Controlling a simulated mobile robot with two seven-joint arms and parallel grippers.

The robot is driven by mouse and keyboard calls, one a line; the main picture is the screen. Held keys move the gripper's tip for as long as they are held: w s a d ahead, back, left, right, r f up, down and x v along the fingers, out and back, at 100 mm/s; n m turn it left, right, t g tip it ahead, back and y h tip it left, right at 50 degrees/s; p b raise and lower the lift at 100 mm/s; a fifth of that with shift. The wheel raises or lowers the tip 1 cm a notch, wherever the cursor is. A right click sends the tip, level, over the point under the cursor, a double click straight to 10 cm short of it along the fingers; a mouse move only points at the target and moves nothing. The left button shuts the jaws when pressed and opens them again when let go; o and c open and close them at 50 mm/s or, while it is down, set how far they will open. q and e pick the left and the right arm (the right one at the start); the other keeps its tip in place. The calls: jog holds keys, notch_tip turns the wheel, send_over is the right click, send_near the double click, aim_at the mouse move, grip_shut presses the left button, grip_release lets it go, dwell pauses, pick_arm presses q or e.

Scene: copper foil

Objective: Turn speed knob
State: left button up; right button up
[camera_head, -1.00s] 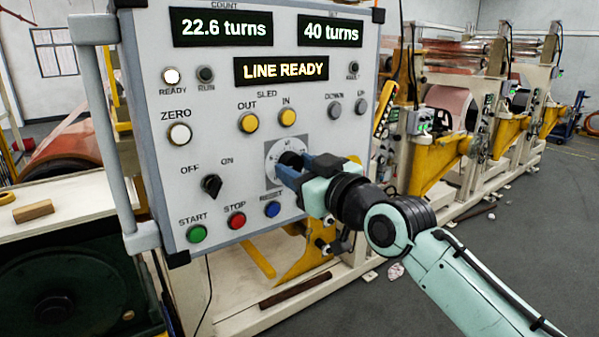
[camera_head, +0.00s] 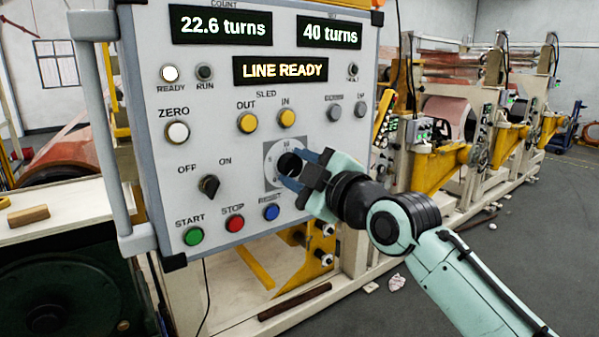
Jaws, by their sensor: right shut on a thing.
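The speed knob (camera_head: 287,163) is a black round knob on a white dial plate, right of centre on the grey control panel (camera_head: 225,120). My right gripper (camera_head: 291,170) reaches in from the right with its fingers on the knob, shut on it. The fingers and wrist hide part of the dial and its lower right markings. The displays read 22.6 turns, 40 turns and LINE READY. My left gripper is not in view.
Close by on the panel are the black off/on switch (camera_head: 209,187), the blue reset button (camera_head: 271,212), the red stop button (camera_head: 234,223) and the green start button (camera_head: 193,236). A grey tube handle (camera_head: 110,130) runs along the left side.

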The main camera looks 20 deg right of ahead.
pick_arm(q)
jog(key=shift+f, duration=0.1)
pick_arm(e)
jog(key=shift+n, duration=0.4)
jog(key=o, duration=1.1)
jog(key=shift+c, duration=0.2)
jog(key=shift+s+d, duration=0.15)
jog(key=shift+s, duration=0.15)
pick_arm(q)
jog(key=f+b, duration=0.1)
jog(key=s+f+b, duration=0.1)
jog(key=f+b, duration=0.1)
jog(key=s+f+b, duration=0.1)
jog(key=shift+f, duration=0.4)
pick_arm(e)
jog(key=v, duration=1.2)
jog(key=shift+s, duration=0.3)
